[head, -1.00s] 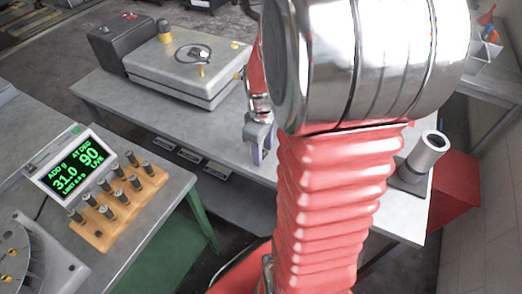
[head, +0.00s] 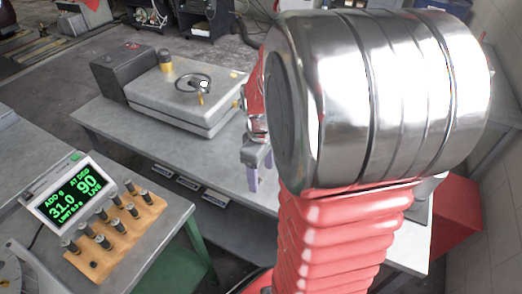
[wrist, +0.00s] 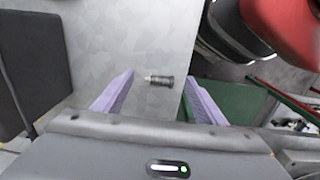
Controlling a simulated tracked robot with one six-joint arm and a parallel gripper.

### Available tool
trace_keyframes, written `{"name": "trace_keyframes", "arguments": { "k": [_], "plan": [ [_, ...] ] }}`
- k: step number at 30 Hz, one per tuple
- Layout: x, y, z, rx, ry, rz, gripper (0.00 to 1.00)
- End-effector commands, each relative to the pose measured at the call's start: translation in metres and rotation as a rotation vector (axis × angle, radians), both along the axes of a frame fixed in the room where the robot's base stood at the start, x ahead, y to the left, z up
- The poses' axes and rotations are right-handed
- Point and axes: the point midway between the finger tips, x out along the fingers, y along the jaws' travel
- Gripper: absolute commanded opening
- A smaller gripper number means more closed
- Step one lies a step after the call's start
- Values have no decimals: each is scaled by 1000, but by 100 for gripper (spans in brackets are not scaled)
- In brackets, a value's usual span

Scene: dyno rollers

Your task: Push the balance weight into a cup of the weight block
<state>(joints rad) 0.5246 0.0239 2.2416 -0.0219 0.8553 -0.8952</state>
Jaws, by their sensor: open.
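A small dark cylinder with a light tip, which looks like the balance weight (wrist: 160,80), lies on a grey surface in the wrist view. My gripper (wrist: 159,76) is open, its two purple fingers on either side of the weight in the picture, with clear gaps. Whether the weight lies between them in depth I cannot tell. In the head view my gripper (head: 250,178) hangs near the middle bench, and I cannot make out a loose weight there. The wooden weight block (head: 129,237) stands on the left bench, with several metal weights upright in it and a dark empty cup near its front.
A display unit (head: 72,192) reading 31.0 and 90 stands behind the block. A grey machine (head: 188,92) sits on the middle bench (head: 130,128). A floor gap separates the two benches. A red box (head: 458,215) stands at the right.

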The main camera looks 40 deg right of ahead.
Motion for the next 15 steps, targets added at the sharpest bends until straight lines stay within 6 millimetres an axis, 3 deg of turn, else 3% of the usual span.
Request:
{"name": "trace_keyframes", "arguments": {
  "k": [15],
  "plan": [
    [-2,2,90,-1,-3,0,65]
  ]
}}
